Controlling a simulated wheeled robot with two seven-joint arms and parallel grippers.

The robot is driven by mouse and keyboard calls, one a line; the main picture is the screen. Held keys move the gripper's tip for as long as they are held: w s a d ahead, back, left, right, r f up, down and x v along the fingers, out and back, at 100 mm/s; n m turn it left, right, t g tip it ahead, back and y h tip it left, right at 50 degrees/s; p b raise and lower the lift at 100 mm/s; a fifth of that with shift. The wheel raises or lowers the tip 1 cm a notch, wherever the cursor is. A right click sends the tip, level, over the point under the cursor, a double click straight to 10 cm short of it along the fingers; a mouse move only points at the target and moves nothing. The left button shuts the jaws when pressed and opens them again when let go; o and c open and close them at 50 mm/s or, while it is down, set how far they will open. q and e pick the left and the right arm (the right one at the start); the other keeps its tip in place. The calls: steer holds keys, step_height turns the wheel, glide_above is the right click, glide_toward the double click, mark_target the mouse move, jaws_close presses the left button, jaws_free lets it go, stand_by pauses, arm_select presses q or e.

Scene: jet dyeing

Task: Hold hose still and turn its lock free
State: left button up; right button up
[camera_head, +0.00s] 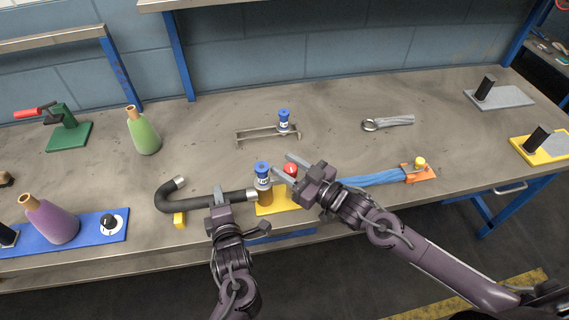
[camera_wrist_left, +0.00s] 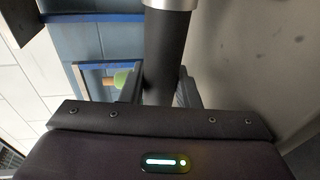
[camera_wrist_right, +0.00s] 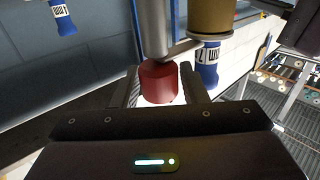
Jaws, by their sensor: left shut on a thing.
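The black hose (camera_head: 185,204) bends up at its left end and runs level to a metal collar at a brass-coloured fitting (camera_head: 265,191) on a yellow base (camera_head: 275,207). My left gripper (camera_head: 219,197) is shut across the straight part of the hose. In the left wrist view the hose (camera_wrist_left: 168,55) passes between the fingers. A red lock knob (camera_head: 291,169) stands right of the fitting. My right gripper (camera_head: 292,168) is open with its fingers to either side of the knob. In the right wrist view the red knob (camera_wrist_right: 161,83) sits between the fingers; contact is unclear.
A blue-capped part (camera_head: 262,169) tops the fitting. A metal rack (camera_head: 262,134) with another blue-capped part (camera_head: 284,119) stands behind. A green bottle (camera_head: 144,135) and purple bottle (camera_head: 54,223) stand left.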

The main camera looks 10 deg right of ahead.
steer(key=shift+w+a, duration=0.4)
steer(key=shift+w, duration=0.05)
steer(key=c, duration=0.7)
steer(key=shift+m+t+h, duration=0.3)
steer(key=shift+h, duration=0.1)
steer(key=m+t+h, duration=0.1)
steer(key=h, duration=0.1)
steer(key=m+t+h, duration=0.1)
steer(key=m+h, duration=0.1)
steer(key=h, duration=0.1)
steer(key=m+t+h, duration=0.1)
steer(key=m+h, duration=0.1)
steer(key=shift+w+d, duration=0.2)
steer(key=shift+d, duration=0.15)
steer(key=shift+d+m+h, duration=0.25)
steer(key=shift+m+h, duration=0.95)
steer(key=shift+h, duration=0.7)
steer(key=shift+d+m+h, duration=0.2)
steer(key=shift+m+h, duration=1)
steer(key=shift+h, duration=1)
